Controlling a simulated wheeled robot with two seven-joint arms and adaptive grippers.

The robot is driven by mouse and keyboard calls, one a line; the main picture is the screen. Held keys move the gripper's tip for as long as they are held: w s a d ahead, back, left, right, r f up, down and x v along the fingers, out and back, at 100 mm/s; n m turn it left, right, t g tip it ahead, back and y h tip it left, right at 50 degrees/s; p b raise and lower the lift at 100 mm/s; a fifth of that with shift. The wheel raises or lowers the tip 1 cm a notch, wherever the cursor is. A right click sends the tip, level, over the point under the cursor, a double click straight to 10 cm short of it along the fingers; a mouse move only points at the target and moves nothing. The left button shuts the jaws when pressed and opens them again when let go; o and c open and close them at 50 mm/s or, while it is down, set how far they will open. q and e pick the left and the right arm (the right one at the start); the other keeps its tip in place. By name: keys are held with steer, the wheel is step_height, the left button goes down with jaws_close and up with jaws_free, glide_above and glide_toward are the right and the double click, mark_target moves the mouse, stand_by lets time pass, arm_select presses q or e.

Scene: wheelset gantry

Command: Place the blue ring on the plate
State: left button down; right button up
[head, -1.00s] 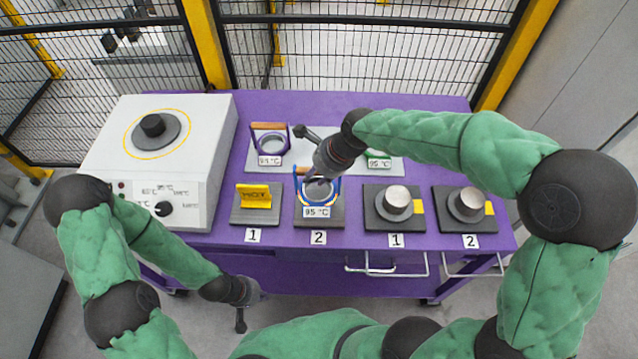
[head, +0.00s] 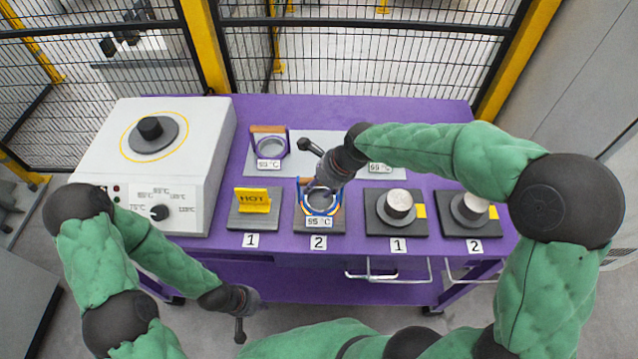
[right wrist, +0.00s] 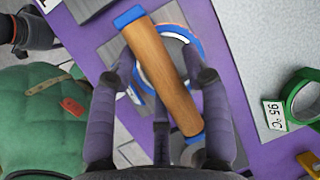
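The blue ring (head: 334,209) has a wooden handle (right wrist: 162,75) with blue ends and a white temperature tag. It appears to rest on the dark grey plate (head: 299,225) labelled 2, in the left pair of plates. My right gripper (head: 322,187) is directly above the ring and partly covers it. In the right wrist view its fingers (right wrist: 165,78) are spread around the handle, with gaps visible on both sides. My left gripper (head: 240,318) hangs empty in front of the table; its finger opening is not clear.
A yellow HOT sign (head: 253,200) stands on plate 1 at left. Two plates with metal cylinders (head: 399,203) (head: 470,208) are at right. Behind are a purple ring (head: 270,148) and a green ring (right wrist: 298,98). A white heater (head: 180,170) fills the left side.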

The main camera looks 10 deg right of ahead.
stand_by(0.3)
steer(key=p+v, duration=0.4)
steer(key=v, duration=0.8)
steer(key=shift+p, duration=0.4)
